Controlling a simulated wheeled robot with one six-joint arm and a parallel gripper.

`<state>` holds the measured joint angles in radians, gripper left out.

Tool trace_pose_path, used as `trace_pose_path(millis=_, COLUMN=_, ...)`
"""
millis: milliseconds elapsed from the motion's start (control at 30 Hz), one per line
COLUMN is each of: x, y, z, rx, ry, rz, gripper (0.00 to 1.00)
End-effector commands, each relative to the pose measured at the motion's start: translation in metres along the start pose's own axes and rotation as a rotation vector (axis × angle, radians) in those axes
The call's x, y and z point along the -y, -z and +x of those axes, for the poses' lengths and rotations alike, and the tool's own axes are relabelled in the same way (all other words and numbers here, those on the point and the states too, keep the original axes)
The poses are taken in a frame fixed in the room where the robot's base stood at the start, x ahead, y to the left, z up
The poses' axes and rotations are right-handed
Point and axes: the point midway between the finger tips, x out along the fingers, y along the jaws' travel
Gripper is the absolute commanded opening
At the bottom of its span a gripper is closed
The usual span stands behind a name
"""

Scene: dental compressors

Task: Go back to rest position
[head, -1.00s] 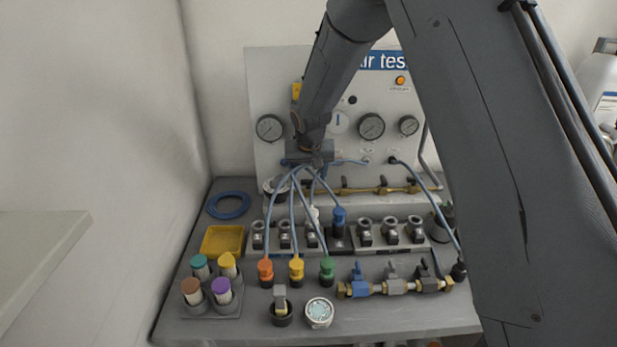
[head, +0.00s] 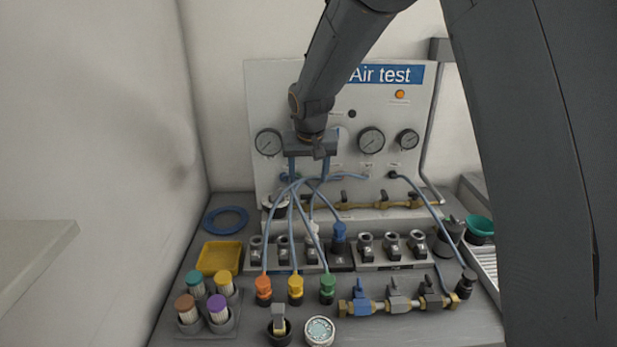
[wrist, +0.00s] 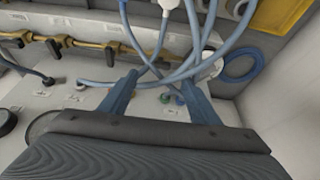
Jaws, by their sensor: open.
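My gripper (head: 308,180) hangs in front of the panel marked "Air test" (head: 343,100), above the row of metal sockets. Its two blue fingers point down and stand apart, also in the wrist view (wrist: 160,88). Blue hoses (head: 298,205) pass near the fingertips in the head view; whether they touch cannot be told. In the wrist view the hoses (wrist: 192,55) cross just beyond the fingers. Nothing is seen held between them.
Orange (head: 263,289), yellow (head: 295,288) and green (head: 327,288) connectors stand in front. A yellow tray (head: 219,258), a blue ring (head: 226,220) and several capped vials (head: 207,305) are at left. A valve manifold (head: 396,297) lies front right. Gauges (head: 371,141) line the panel.

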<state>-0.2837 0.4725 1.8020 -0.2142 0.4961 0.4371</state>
Motion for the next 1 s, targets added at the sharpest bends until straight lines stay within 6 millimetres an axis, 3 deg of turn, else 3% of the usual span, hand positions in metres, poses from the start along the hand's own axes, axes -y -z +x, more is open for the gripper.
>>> trace_pose_path(millis=133, x=-0.002, y=-0.002, z=-0.001, rx=0.002, ry=-0.001, rz=0.001, gripper=0.56)
trace_pose_path(millis=267, x=-0.028, y=-0.030, z=-0.009, rx=0.035, ry=-0.009, rz=0.002, gripper=0.56)
trace_pose_path(millis=367, x=-0.063, y=-0.074, z=-0.020, rx=0.083, ry=-0.017, rz=0.004, gripper=0.56)
trace_pose_path(millis=500, x=-0.109, y=-0.157, z=-0.040, rx=0.162, ry=-0.020, rz=0.007, gripper=0.56)
trace_pose_path(millis=700, x=-0.146, y=-0.260, z=-0.064, rx=0.250, ry=-0.012, rz=0.012, gripper=0.56)
trace_pose_path(millis=833, x=-0.154, y=-0.298, z=-0.072, rx=0.281, ry=-0.006, rz=0.014, gripper=0.56)
trace_pose_path(millis=1000, x=-0.157, y=-0.313, z=-0.075, rx=0.294, ry=-0.003, rz=0.014, gripper=0.56)
